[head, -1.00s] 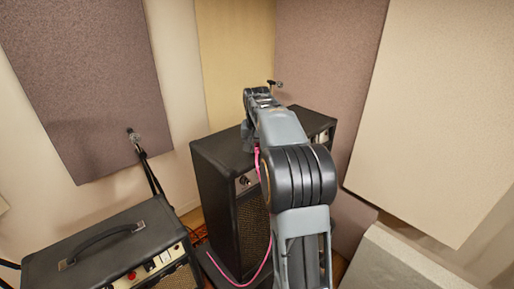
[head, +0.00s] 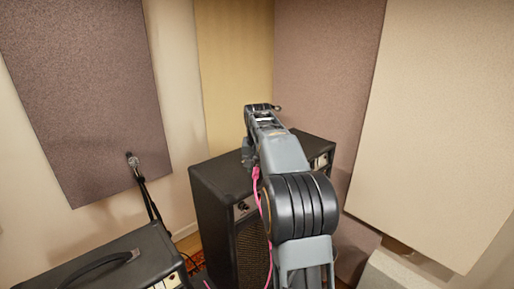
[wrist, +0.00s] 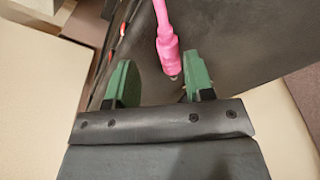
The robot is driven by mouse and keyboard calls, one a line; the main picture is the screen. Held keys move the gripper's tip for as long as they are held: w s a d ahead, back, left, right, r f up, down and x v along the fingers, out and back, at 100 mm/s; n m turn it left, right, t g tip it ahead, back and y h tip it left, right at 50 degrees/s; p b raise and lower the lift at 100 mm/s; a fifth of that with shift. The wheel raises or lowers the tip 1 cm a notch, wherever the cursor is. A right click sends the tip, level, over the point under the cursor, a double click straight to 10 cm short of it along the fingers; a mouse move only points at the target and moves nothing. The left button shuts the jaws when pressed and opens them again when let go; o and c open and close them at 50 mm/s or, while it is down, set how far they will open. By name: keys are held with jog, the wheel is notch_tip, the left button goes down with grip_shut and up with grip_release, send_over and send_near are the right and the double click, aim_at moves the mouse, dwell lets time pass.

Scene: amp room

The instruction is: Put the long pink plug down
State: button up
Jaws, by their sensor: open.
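My arm hides the fingers there. Whether the plug rests fully on the surface cannot be told.
A lower black amp (head: 105,265) with a handle stands at the lower left. A microphone on a stand (head: 134,162) is behind it. Acoustic panels (head: 80,90) cover the walls. A pale block (head: 395,272) stands at the lower right.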

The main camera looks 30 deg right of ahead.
aim_at(256, 177)
notch_tip(256, 177, up, 9)
jog(key=a, duration=0.2)
jog(key=s+a+f+n+t, duration=0.2)
jog(key=s+a+n, duration=0.1)
jog(key=s+a, duration=0.65)
jog(key=s+a+f+n+t, duration=0.1)
jog(key=s+a+f+n, duration=0.1)
jog(key=s+a+f, duration=0.2)
jog(key=s+a+f+n+t+y, duration=0.1)
jog(key=s+a+f, duration=0.3)
jog(key=s+f, duration=0.5)
jog(key=shift+s+f+n, duration=0.15)
jog(key=shift+n, duration=0.35)
jog(key=shift+a, duration=0.1)
notch_tip(256, 177, down, 5)
jog(key=b, duration=0.4)
jog(key=shift+f, duration=0.2)
